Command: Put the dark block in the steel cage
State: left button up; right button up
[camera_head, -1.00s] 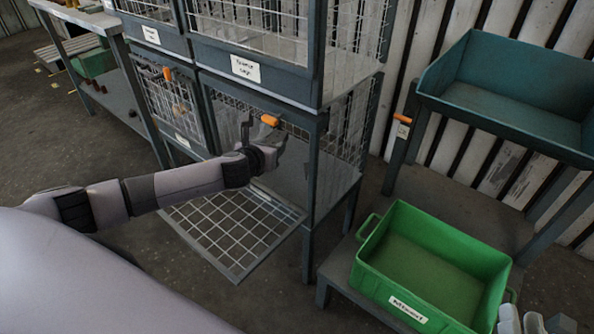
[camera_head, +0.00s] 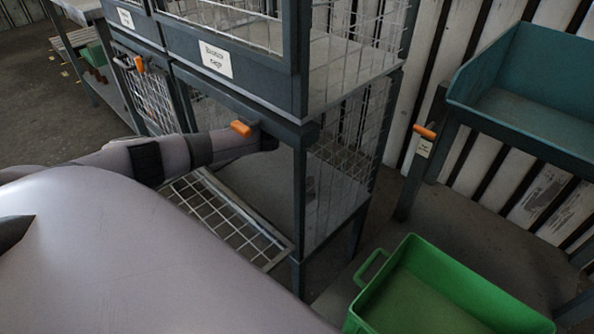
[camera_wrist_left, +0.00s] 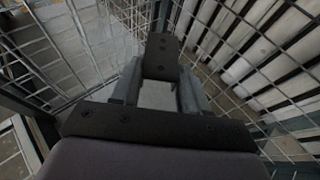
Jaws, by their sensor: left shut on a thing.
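The steel cage (camera_head: 299,195) is a dark-framed wire-mesh compartment below a labelled shelf bar. Its mesh door (camera_head: 228,222) hangs open and low at the front, and an orange latch handle (camera_head: 241,128) sits on the top bar. My left arm reaches through the open front. In the head view its gripper is hidden behind the cage frame. In the left wrist view my left gripper (camera_wrist_left: 160,78) is inside, with mesh around it. It is shut on the dark block (camera_wrist_left: 161,56), which shows between and beyond the fingers.
More cages stand above and to the left. A green bin (camera_head: 440,300) sits low at the right front. A teal tray (camera_head: 530,95) stands on a frame at the right, with another orange handle (camera_head: 425,131) by its post. Cage posts and the top bar closely surround my arm.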

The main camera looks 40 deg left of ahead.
pick_arm(q)
notch_tip(320, 180, down, 8)
jog(key=b, duration=0.9)
send_over(275, 176)
notch_tip(275, 176, down, 7)
jog(key=shift+r, duration=0.2)
jog(key=shift+f, duration=0.45)
jog(key=shift+f+b, duration=0.4)
jog(key=shift+f, duration=0.1)
notch_tip(275, 176, down, 3)
jog(key=shift+f+b, duration=0.1)
jog(key=shift+b, duration=1.1)
jog(key=shift+f, duration=0.1)
pick_arm(e)
jog(key=w+a+t+y, duration=0.1)
jog(key=w+a+y, duration=0.1)
jog(key=a, duration=0.4)
jog(key=shift+w+a+f+y, duration=0.25)
jog(key=shift+a+f+y, duration=0.15)
jog(key=shift+y, duration=0.5)
